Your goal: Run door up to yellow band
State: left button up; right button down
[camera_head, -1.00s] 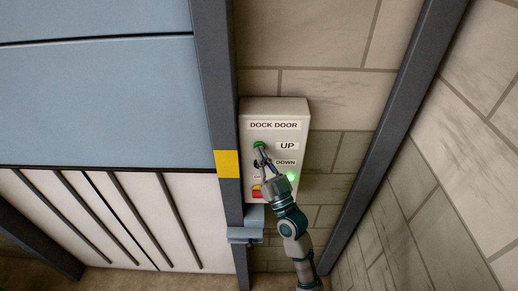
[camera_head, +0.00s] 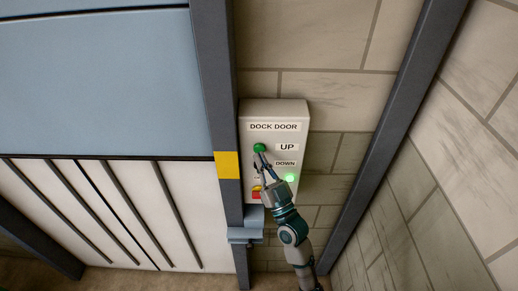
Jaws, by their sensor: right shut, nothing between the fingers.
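The blue dock door (camera_head: 100,85) is partly raised. Its dark bottom edge is level with the upper part of the yellow band (camera_head: 227,165) on the grey door post. The white control box (camera_head: 312,108) reads DOCK DOOR, with a round green button (camera_head: 259,147) beside the UP label. My right gripper (camera_head: 261,155) is shut and empty, its tips at the lower edge of the green button; I cannot tell if they touch it. The control beside the DOWN label is mostly hidden behind the gripper. My left gripper is out of view.
A green lamp (camera_head: 290,178) glows. A grey bracket (camera_head: 244,234) juts from the post below. Block walls stand to the right.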

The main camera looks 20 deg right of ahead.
jog(key=shift+s, duration=0.1)
jog(key=s, duration=0.1)
jog(key=s+a+p, duration=0.1)
jog(key=s, duration=0.2)
jog(key=shift+s+a, duration=0.25)
jog(key=shift+s, duration=0.15)
dwell(0.8)
